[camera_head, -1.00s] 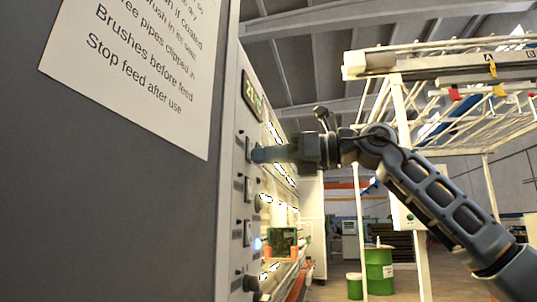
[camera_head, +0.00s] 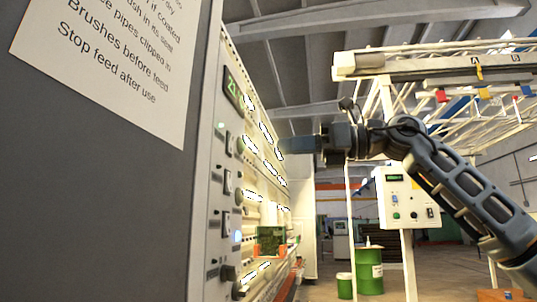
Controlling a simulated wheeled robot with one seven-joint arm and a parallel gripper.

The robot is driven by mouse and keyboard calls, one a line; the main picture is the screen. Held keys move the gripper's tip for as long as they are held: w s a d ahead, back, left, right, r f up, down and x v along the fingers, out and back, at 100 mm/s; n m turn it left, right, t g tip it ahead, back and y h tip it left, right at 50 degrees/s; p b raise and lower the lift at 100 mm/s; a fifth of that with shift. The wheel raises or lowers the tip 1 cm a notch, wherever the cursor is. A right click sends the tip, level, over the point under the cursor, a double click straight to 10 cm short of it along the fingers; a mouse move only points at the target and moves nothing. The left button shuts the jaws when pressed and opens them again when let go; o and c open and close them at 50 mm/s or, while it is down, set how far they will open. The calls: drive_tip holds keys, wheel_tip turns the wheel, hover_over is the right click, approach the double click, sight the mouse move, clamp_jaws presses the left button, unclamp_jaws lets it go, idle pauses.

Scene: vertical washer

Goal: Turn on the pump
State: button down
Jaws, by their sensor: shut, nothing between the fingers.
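A light grey control panel (camera_head: 207,200) on the washer's side is seen at a steep angle. It carries a column of switches: a top switch (camera_head: 228,143), a middle switch (camera_head: 227,183) and a lower switch (camera_head: 226,222). A bluish-white light (camera_head: 237,236) glows beside the lower one. The labels are too small to read, so I cannot tell which control is the pump's. My gripper (camera_head: 283,146) is shut and empty, pointing left at about the top switch's height, apart from the panel.
A green digital display (camera_head: 233,88) sits above the switches, and a dark knob (camera_head: 229,272) is low on the panel. A printed notice (camera_head: 110,60) hangs on the dark wall at left. A second control box (camera_head: 408,197) and a green drum (camera_head: 369,269) stand at right.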

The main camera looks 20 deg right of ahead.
drive_tip(key=shift+b+v, duration=0.35)
drive_tip(key=shift+v, duration=2)
drive_tip(key=shift+f, duration=0.1)
drive_tip(key=s+a+f+m+t+h, duration=0.2)
drive_tip(key=s+f+m+t+h, duration=0.3)
drive_tip(key=f+m, duration=0.75)
drive_tip(key=s+a+f+m+t+h, duration=0.1)
drive_tip(key=s+a+f+m+t, duration=0.35)
drive_tip(key=f+m, duration=0.8)
drive_tip(key=s+a+f+m+t+h, duration=0.1)
drive_tip(key=s+f+m+t+h, duration=0.25)
drive_tip(key=f+m+t, duration=0.7)
drive_tip(key=s+f+m+g+h, duration=0.2)
drive_tip(key=s+f+m+g, duration=0.3)
drive_tip(key=s+f, duration=0.7)
drive_tip(key=s+a+f+m+g+h, duration=0.1)
drive_tip(key=s+f+m+g+h, duration=0.2)
drive_tip(key=s, duration=1.6)
wheel_tip(320, 180, down, 9)
drive_tip(key=m+g, duration=0.3)
drive_tip(key=g, duration=0.4)
drive_tip(key=shift+f+g, duration=0.2)
drive_tip(key=shift+g, duration=0.1)
drive_tip(key=shift+s, duration=0.1)
